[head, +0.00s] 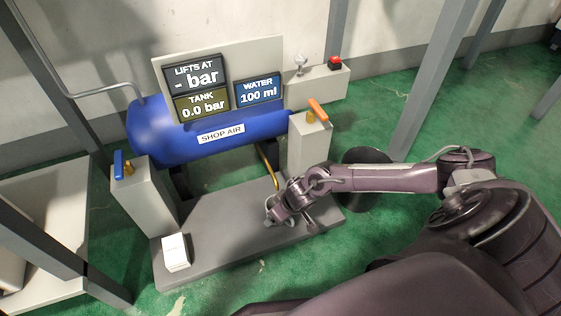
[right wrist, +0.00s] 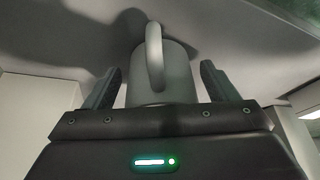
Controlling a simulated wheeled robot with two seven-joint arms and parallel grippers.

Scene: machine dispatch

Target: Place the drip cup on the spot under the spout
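The drip cup (right wrist: 172,82) is a pale grey cup with a loop handle in the right wrist view. It is between the two fingers of my right gripper (right wrist: 160,85), and a narrow gap shows on each side, so the gripper looks open around it. Its far end is close to a grey surface; I cannot tell if they touch. In the head view my right gripper (head: 289,214) is low over the grey base plate, near the brass spout pipe (head: 268,165), and I cannot make out the cup there. The spot is not visible. My left gripper is not in view.
A blue tank (head: 165,140) marked SHOP AIR stands behind the grey base plate (head: 210,245). Posts with a blue lever (head: 118,164) and an orange lever (head: 318,110) flank it. A small white box (head: 175,251) is at the plate's front left. Green floor lies in front.

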